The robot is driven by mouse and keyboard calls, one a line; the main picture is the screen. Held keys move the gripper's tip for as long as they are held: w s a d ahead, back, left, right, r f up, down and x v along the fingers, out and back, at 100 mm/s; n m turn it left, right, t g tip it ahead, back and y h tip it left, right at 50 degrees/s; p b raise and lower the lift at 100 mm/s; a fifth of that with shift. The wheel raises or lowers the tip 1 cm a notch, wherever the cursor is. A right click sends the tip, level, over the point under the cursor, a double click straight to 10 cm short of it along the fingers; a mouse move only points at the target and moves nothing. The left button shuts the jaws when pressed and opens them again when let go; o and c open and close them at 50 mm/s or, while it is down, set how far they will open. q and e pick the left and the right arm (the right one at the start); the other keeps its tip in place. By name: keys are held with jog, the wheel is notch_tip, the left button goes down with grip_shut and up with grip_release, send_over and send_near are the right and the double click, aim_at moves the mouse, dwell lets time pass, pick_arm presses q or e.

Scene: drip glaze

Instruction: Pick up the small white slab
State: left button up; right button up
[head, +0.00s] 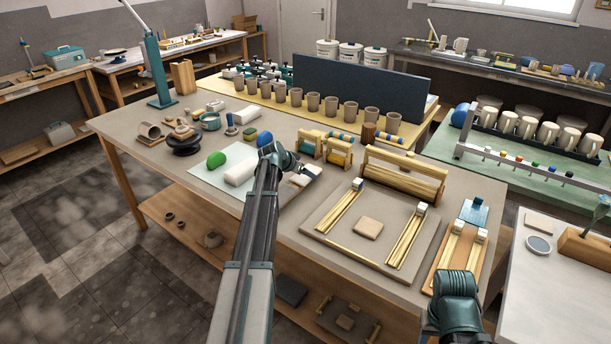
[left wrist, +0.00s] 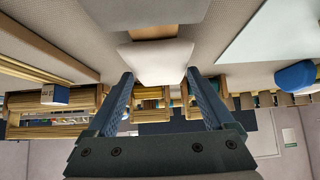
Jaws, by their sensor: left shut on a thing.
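The small white slab (left wrist: 156,62) sits between the fingertips of my left gripper (left wrist: 160,75) in the left wrist view. The fingers touch it at both sides, so the gripper is shut on it. In the head view my left gripper (head: 312,172) is over the middle of the main table, and its jaws are small and partly hidden by my arm. Only a wrist part of my right arm shows at the lower right of the head view, and its fingers are out of sight.
A white sheet (head: 207,177) carries a green half-round piece (head: 217,159) and a white roll (head: 240,173). A blue piece (head: 265,138) is behind my left wrist. A board (head: 320,222) with wooden strips and a roller frame (head: 405,176) lie to the right. Cups stand behind.

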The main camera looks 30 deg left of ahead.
aim_at(302, 176)
pick_arm(q)
jog(key=shift+r+p, duration=0.85)
notch_tip(302, 176, up, 2)
jog(key=shift+r+p, duration=0.1)
jog(key=shift+p, duration=0.9)
jog(key=s+d, duration=0.3)
jog(key=d, duration=0.1)
jog(key=s+d+p, duration=0.1)
jog(key=s+d, duration=0.2)
jog(key=d, duration=0.1)
jog(key=s+d+r, duration=0.1)
jog(key=s+d, duration=0.2)
jog(key=d, duration=0.2)
jog(key=shift+s, duration=0.15)
jog(key=shift+a, duration=0.1)
